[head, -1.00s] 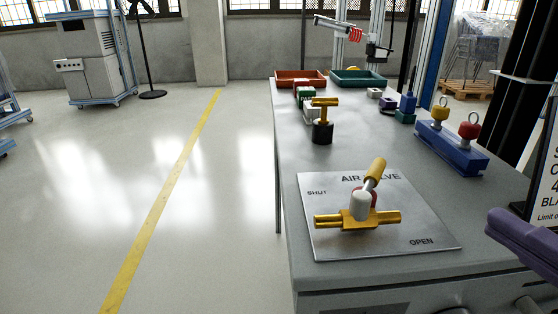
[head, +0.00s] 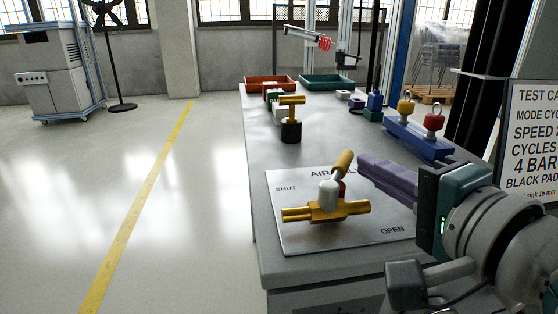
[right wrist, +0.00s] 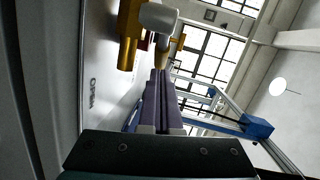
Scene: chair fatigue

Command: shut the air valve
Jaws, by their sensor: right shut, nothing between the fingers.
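The air valve (head: 325,208) is a brass body with a white hub on a metal plate (head: 288,240) marked SHUT at left and OPEN at right. Its yellow lever (head: 343,162) points up and slightly right, away from me. My right gripper (head: 362,164) has purple fingers, shut and empty, with the tips close to the lever's right side. I cannot tell if they touch it. In the right wrist view the shut fingers (right wrist: 160,78) point toward the lever (right wrist: 177,48) and the brass body (right wrist: 130,35). My left gripper is out of view.
Behind the plate stands a black-based brass fitting (head: 291,120). A blue block with ringed yellow and red knobs (head: 415,140) lies at the right. Red (head: 270,82) and green (head: 328,86) trays stand at the table's far end. A sign (head: 535,140) stands at the right.

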